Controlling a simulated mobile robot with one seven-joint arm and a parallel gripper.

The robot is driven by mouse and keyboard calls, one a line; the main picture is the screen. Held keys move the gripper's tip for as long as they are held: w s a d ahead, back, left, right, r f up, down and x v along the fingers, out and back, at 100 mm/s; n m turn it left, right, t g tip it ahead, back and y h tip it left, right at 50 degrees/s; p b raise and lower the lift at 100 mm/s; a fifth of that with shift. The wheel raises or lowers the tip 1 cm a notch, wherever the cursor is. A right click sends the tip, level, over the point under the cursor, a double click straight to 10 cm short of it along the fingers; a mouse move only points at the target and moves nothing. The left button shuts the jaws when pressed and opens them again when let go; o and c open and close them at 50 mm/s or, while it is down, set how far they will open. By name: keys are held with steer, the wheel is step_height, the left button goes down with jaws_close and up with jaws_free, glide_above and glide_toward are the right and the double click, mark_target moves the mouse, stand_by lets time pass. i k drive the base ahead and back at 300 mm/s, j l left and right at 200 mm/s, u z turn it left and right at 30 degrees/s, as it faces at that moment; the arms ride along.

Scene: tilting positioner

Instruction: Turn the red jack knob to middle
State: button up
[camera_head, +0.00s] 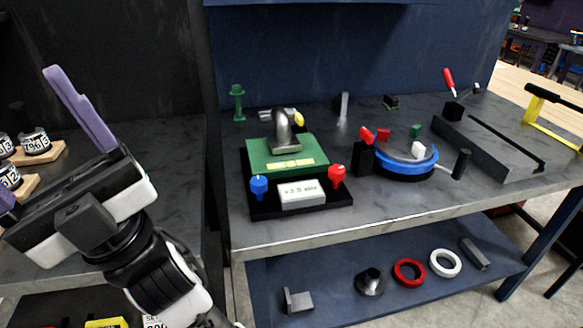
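The red jack knob (336,175) stands at the right front corner of a black-based tilting positioner. A blue knob (259,187) stands at its left front corner. Between them a white display (302,194) shows a reading that looks like "+3.5 div". The green tilting plate (262,158) carries a grey bent pipe piece (284,132). Its tilt is hard to judge from here. My gripper (22,138) is at the far left, well away from the red knob. Its two purple fingers are spread apart with nothing seen between them; one tip is cut off by the frame.
A blue round turntable (405,162) with small blocks stands right of the positioner. A dark cylinder (461,164) and a long grey vise-like rail (490,146) lie farther right. The bench's front strip is clear. Rings and metal parts lie on the lower shelf (330,305).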

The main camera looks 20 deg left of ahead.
mark_target(336, 173)
steer(key=i+j+z, duration=0.1)
steer(key=j+z, duration=0.25)
steer(key=i+j+z, duration=0.1)
steer(key=z, duration=0.3)
steer(key=j+z, duration=0.35)
steer(key=i+j, duration=0.05)
